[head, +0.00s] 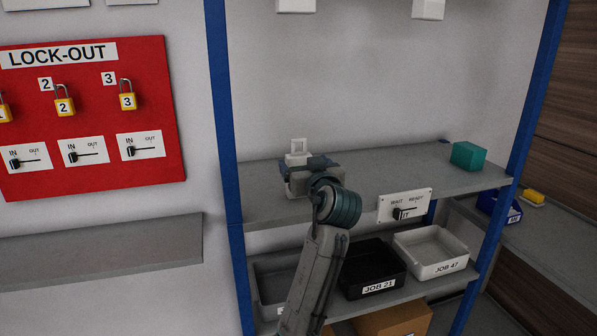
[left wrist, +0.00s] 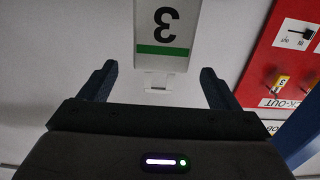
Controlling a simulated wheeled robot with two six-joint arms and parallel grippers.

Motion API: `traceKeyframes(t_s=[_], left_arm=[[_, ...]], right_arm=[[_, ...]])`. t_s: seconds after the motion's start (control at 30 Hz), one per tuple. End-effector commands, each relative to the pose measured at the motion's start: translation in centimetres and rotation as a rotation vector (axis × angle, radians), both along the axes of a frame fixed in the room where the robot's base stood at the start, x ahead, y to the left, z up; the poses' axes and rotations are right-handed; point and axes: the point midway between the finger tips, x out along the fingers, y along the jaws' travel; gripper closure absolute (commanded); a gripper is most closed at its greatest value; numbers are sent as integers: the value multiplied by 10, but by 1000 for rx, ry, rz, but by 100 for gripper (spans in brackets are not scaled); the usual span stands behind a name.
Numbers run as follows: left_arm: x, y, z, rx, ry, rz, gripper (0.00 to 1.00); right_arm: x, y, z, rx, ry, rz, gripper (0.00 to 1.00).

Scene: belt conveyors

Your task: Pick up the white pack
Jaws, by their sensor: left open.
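The white pack (head: 297,159) is on the grey upper shelf near its left end, partly hidden behind my left gripper (head: 298,174). In the left wrist view, a white face with a black "3" and a green stripe, apparently the pack (left wrist: 166,36), appears upside down at the top. My left gripper (left wrist: 159,70) is open, with a finger on each side of that view. The pack lies beyond the fingertips, roughly between them; I cannot tell the exact gap. My right gripper is not in view.
A teal box (head: 468,156) stands at the right of the upper shelf (head: 365,178). A switch plate (head: 405,205) is on its front edge. Below are a black bin (head: 373,267) and a white bin (head: 432,250). Blue posts (head: 226,150) flank the rack. A red lock-out board (head: 90,115) hangs left.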

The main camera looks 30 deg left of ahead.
Motion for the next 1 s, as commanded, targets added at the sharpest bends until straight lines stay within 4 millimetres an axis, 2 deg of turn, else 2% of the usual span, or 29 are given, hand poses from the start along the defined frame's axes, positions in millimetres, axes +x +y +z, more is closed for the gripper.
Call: traceKeyframes(t_s=[0.17, 0.4, 0.5, 0.83, 1.0], left_arm=[[9, 11, 1, 0, 1, 1, 16], [27, 36, 4, 4, 5, 3, 16], [36, 45, 1, 1, 3, 1, 16], [41, 50, -2, -1, 1, 0, 16], [41, 50, -2, -1, 1, 0, 50]], right_arm=[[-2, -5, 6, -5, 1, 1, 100], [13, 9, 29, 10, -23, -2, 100], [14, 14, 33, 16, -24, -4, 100], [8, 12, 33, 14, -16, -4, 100], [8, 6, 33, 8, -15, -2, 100]])
